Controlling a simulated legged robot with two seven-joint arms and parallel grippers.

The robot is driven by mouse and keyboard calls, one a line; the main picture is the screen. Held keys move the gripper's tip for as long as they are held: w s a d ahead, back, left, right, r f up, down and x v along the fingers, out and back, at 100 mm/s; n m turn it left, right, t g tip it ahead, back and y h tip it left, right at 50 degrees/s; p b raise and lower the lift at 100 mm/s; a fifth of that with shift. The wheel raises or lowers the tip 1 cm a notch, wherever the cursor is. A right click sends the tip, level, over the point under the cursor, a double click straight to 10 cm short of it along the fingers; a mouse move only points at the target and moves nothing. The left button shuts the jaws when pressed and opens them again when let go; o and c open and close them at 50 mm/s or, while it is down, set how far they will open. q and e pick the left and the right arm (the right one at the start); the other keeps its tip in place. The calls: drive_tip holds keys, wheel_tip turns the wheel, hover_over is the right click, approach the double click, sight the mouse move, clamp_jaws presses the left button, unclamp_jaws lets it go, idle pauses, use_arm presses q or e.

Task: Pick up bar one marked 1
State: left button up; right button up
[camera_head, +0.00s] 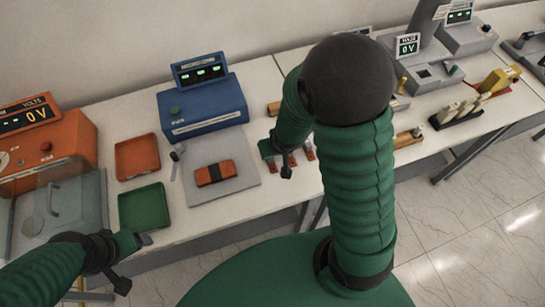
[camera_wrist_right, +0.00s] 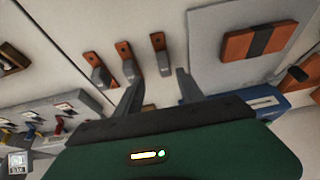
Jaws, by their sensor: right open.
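Three small copper-coloured bars, each with a grey raised piece, lie in a row on the white bench. In the right wrist view they are a left bar (camera_wrist_right: 96,68), a middle bar (camera_wrist_right: 127,60) and a right bar (camera_wrist_right: 160,54). No number can be read on any of them. My right gripper (camera_wrist_right: 158,88) is open and empty, its fingers spread just short of the bars. In the head view my right gripper (camera_head: 271,157) is beside the bars (camera_head: 308,151), partly hidden by my arm. My left gripper (camera_head: 146,239) is over the bench's front edge; its jaws cannot be made out.
A grey mat (camera_head: 240,185) carries an orange block with a black band (camera_head: 213,173). Orange (camera_head: 137,157) and green (camera_head: 144,208) trays, a blue meter box (camera_head: 203,106) and an orange volts unit (camera_head: 60,145) stand left. Black-based posts (camera_head: 457,116) stand right.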

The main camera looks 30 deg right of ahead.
drive_tip(key=w+f, duration=0.2)
drive_tip(key=shift+w+a+f, duration=0.1)
drive_tip(key=shift+w+f, duration=0.2)
drive_tip(key=shift+f, duration=0.1)
drive_tip(key=f, duration=0.1)
drive_tip(key=a+f, duration=0.1)
drive_tip(key=f, duration=0.1)
drive_tip(key=shift+w+f, duration=0.2)
drive_tip(key=shift+f, duration=0.1)
drive_tip(key=shift+w+d+f, duration=0.1)
drive_tip(key=shift+d+f, duration=0.1)
drive_tip(key=shift+d, duration=0.05)
drive_tip(key=shift+w+d+f, duration=0.25)
drive_tip(key=shift+d, duration=0.4)
drive_tip(key=shift+c, duration=2.2)
drive_tip(key=shift+s+a+r, duration=0.1)
drive_tip(key=shift+a+r, duration=0.05)
drive_tip(key=shift+a, duration=0.15)
drive_tip(key=c, duration=0.5)
drive_tip(key=shift+a, duration=0.3)
clamp_jaws()
use_arm(q)
drive_tip(key=shift+w+a+f, duration=0.2)
drive_tip(key=shift+w+a, duration=0.55)
drive_tip(key=shift+a, duration=0.1)
